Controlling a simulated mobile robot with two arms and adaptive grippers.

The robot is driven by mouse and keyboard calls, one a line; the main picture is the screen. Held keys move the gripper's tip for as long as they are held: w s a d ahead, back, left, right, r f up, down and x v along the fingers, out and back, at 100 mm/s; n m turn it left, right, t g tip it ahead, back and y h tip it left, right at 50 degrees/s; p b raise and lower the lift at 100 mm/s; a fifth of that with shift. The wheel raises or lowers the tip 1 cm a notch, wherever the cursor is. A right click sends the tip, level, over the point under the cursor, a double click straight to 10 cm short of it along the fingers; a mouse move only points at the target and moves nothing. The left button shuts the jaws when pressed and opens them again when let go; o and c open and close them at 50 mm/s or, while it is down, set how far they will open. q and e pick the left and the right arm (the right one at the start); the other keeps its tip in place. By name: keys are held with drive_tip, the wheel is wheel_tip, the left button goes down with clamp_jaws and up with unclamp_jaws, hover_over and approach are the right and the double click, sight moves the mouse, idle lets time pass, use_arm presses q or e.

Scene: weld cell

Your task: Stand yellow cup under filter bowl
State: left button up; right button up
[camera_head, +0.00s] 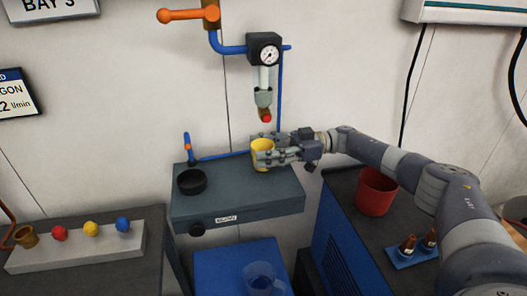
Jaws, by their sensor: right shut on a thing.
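The yellow cup (262,146) is upright between the fingers of my right gripper (268,152), which is shut on it. The cup is over the right half of the dark grey box top (237,202); I cannot tell whether it touches the surface. The filter bowl (263,98), clear with a red tip at its bottom, hangs on the wall unit, above the cup in the picture. My right arm reaches in from the right. My left gripper is not in view.
A black round dish (192,182) sits on the box's left part. A red bucket (376,192) stands on the right cabinet. A clear jug (260,279) is on the blue surface below. A rack with coloured knobs (77,246) is at left.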

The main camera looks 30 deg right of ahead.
drive_tip(key=shift+f, duration=0.4)
drive_tip(key=shift+f, duration=0.15)
drive_tip(key=o, duration=1.1)
